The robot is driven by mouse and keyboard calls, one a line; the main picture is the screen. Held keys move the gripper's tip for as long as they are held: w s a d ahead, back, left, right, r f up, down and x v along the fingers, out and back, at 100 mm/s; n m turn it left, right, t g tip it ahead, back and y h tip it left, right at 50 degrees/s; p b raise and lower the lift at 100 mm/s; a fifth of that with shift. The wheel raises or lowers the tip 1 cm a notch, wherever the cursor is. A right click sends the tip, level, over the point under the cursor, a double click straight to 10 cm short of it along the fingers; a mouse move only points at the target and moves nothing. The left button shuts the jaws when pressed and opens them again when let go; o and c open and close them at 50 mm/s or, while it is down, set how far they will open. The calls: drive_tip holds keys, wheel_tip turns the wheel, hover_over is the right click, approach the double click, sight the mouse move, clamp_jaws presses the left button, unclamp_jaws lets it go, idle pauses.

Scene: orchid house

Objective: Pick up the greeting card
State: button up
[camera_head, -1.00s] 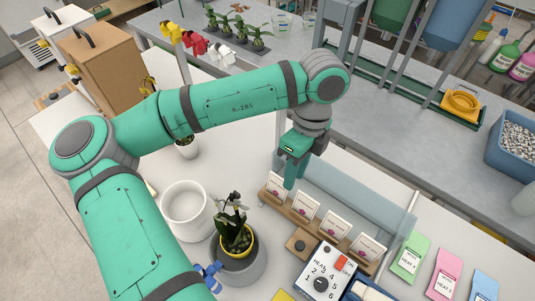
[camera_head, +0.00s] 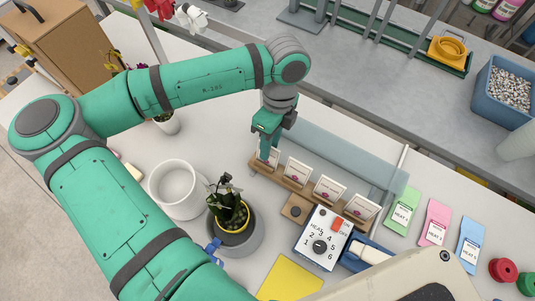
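Several white greeting cards with a small dark-pink print stand in a row on a wooden holder (camera_head: 282,182). The leftmost card (camera_head: 268,158) is partly covered by my gripper (camera_head: 265,150). The other cards, such as the second greeting card (camera_head: 297,171), the third (camera_head: 329,189) and the rightmost (camera_head: 361,207), stand clear to the right. My gripper points down at the left end of the holder, with a green finger in front of or at the leftmost card. I cannot tell whether the fingers touch it or how far apart they are.
A clear pane (camera_head: 340,155) stands close behind the cards. A heat control box (camera_head: 322,240), a small wooden block with a knob (camera_head: 296,208), a potted plant (camera_head: 230,218) and a white pot (camera_head: 174,188) are in front. Coloured packets (camera_head: 435,222) lie right.

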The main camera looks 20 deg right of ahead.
drive_tip(key=shift+s+a+f, duration=0.1)
drive_tip(key=shift+a+f, duration=0.05)
drive_tip(key=shift+f, duration=0.55)
drive_tip(key=shift+s+a+f, duration=0.1)
drive_tip(key=shift+f, duration=0.6)
drive_tip(key=shift+w, duration=0.1)
drive_tip(key=shift+c, duration=0.4)
clamp_jaws()
drive_tip(key=shift+r, duration=0.1)
